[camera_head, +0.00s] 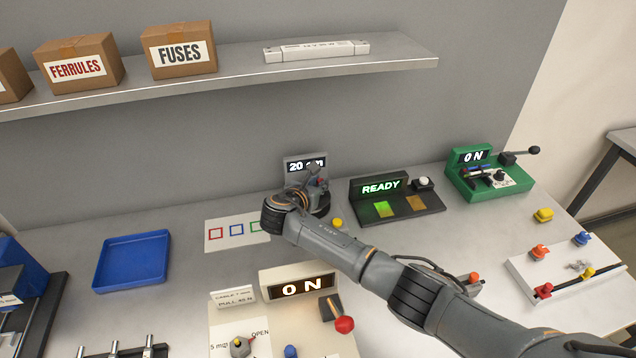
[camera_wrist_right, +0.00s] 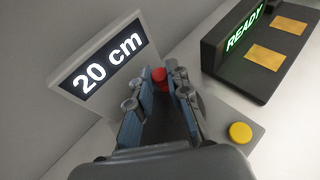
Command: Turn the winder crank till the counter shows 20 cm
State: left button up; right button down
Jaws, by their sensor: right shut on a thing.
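The winder's counter (camera_wrist_right: 108,62) reads "20 cm" in the right wrist view. It also shows in the head view (camera_head: 305,165), partly covered by my right gripper (camera_head: 312,180). In the right wrist view my right gripper (camera_wrist_right: 160,92) is shut on the red crank knob (camera_wrist_right: 159,75), which sits between its fingertips. The rest of the crank is hidden by the fingers. A yellow button (camera_wrist_right: 240,132) is on the winder's grey base, right of the gripper. My left gripper is not in view.
Right of the winder stands a dark unit (camera_head: 397,203) reading "READY", then a green device (camera_head: 487,172) reading "ON". A card with coloured squares (camera_head: 222,245) and a blue tray (camera_head: 132,261) lie to the left. A shelf (camera_head: 240,79) hangs above.

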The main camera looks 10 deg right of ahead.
jog(key=c, duration=1.3)
grip_release()
jog(key=shift+o, duration=0.2)
jog(key=v, duration=0.7)
jog(key=shift+s+a, duration=0.15)
jog(key=shift+a, duration=0.1)
jog(key=shift+r, duration=0.1)
